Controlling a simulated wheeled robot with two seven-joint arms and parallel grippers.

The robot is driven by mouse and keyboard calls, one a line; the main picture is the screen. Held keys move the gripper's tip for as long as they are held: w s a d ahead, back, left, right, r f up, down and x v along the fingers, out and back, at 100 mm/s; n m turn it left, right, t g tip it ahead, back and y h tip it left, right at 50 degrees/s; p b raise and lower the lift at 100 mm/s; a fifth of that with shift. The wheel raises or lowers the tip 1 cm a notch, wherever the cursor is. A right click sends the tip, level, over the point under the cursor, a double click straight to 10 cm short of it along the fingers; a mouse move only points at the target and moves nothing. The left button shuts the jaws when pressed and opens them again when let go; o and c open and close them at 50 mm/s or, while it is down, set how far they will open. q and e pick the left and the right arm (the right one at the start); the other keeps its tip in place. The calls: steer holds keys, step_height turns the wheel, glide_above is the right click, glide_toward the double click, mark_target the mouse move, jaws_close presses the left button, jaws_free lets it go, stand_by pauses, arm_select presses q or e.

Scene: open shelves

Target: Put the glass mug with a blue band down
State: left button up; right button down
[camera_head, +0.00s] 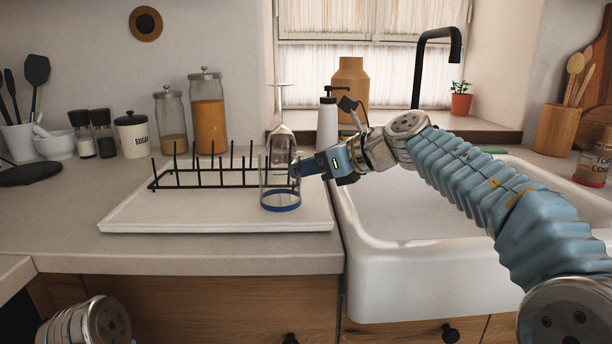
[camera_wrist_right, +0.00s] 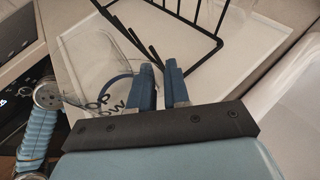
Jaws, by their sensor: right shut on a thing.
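The clear glass mug with a blue band (camera_head: 281,201) is upright in the picture over the right part of the white tray (camera_head: 140,216), with the band at its lower end. It also shows in the wrist view (camera_wrist_right: 93,62), left of the fingers. My right gripper (camera_head: 297,169) reaches in from the right and is shut on the mug's near right side. The blue fingers (camera_wrist_right: 162,85) have a narrow gap; the gripped part is hard to make out. I cannot tell whether the mug touches the tray. My left gripper is out of sight; only part of my left arm shows.
A black dish rack (camera_head: 205,186) stands on the tray behind and left of the mug. A stemmed glass (camera_head: 281,118) stands upside down behind it. The white sink (camera_head: 400,285) is at right, a soap dispenser (camera_head: 327,125) behind. The tray's front left is bare.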

steer(key=shift+f, duration=0.25)
steer(key=shift+f, duration=0.15)
steer(key=c, duration=1.1)
jaws_free()
steer(key=shift+r, duration=0.3)
steer(key=v, duration=1.1)
steer(key=shift+s+d, duration=0.25)
steer(key=shift+d, duration=0.05)
steer(key=shift+r, duration=0.1)
